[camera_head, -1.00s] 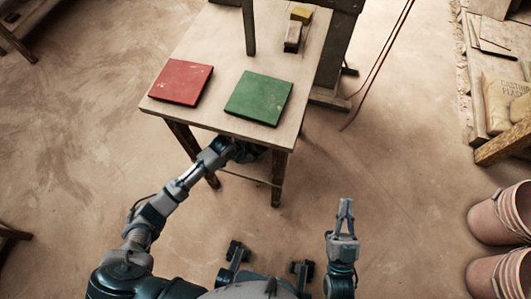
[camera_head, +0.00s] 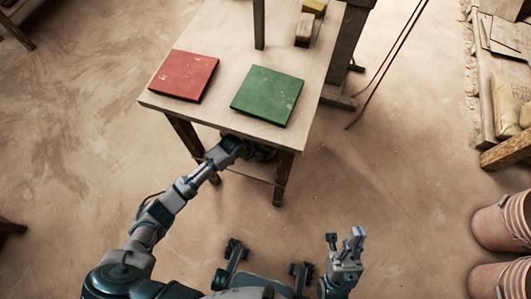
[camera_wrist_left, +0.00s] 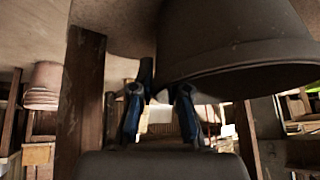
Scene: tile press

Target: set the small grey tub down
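The small grey tub (camera_wrist_left: 245,45) fills the upper right of the left wrist view, dark grey, with its wide rim toward the picture's bottom. My left gripper (camera_wrist_left: 160,90) has one finger beside the tub's wall and the other passing behind the rim, so it appears shut on the tub's edge. What lies against the tub's far side is hidden. In the head view my left arm reaches under the front of the table (camera_head: 225,112), whose top hides the tub and most of the gripper. My right gripper (camera_head: 345,238) is open and empty in front of the table.
A red tile (camera_head: 184,75) and a green tile (camera_head: 267,95) lie on the tabletop. A table leg (camera_wrist_left: 82,105) stands close left of my left gripper in the wrist view. Stacked terracotta pots (camera_head: 500,222) stand at the right; floor between is clear.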

